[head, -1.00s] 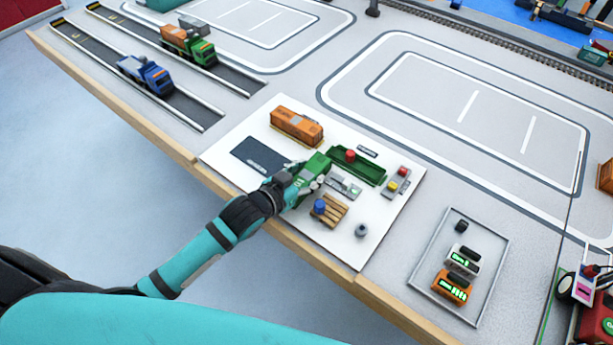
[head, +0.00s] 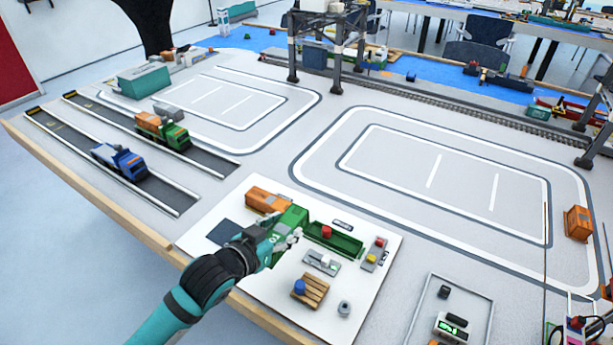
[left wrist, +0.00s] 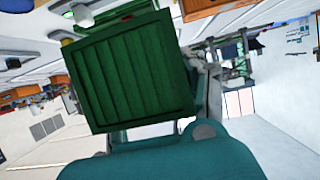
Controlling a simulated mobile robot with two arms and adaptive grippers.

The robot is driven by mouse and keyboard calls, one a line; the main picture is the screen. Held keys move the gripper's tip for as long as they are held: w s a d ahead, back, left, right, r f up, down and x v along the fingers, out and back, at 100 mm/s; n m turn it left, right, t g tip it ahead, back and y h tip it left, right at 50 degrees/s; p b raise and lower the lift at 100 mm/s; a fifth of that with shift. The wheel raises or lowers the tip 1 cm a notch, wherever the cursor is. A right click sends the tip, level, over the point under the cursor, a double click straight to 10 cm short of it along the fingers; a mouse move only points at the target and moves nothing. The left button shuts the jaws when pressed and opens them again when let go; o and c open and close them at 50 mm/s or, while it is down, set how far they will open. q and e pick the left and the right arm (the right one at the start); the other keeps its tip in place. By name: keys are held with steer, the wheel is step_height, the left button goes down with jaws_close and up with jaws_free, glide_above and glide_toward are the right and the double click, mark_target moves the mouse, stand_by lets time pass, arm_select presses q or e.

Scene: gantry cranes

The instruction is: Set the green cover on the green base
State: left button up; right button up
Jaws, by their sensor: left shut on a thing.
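The green cover (head: 291,220), a box-like piece with white marking, is held in my left gripper (head: 284,243). It appears raised above the white board. In the left wrist view the cover (left wrist: 130,75) shows a large ribbed green face, tilted, in front of the gripper. The green base (head: 346,246) is an open tray on the board, just right of the cover. A red piece (head: 326,232) shows at its left end. The cover hides part of the base's left end, and the two look apart. My right gripper is not in view.
An orange container (head: 268,199) stands just behind the cover. In front are a grey fixture (head: 321,262), a pallet with a blue knob (head: 310,291) and a grey ring-like piece (head: 344,308).

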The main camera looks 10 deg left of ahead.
arm_select(q)
steer(key=s+a+r+n+y, duration=0.1)
steer(key=s+r, duration=0.1)
steer(key=s+a+r+n+y, duration=0.1)
steer(key=s+r+y, duration=0.1)
steer(key=s+a+r+n+y, duration=0.1)
steer(key=r, duration=0.1)
steer(key=shift+s+a+r+n+t, duration=0.25)
steer(key=shift+s+r+n+t, duration=0.05)
steer(key=shift+s+n+t, duration=0.1)
steer(key=shift+s+a+r+y, duration=0.15)
steer(key=shift+a+y, duration=0.15)
steer(key=shift+a, duration=0.05)
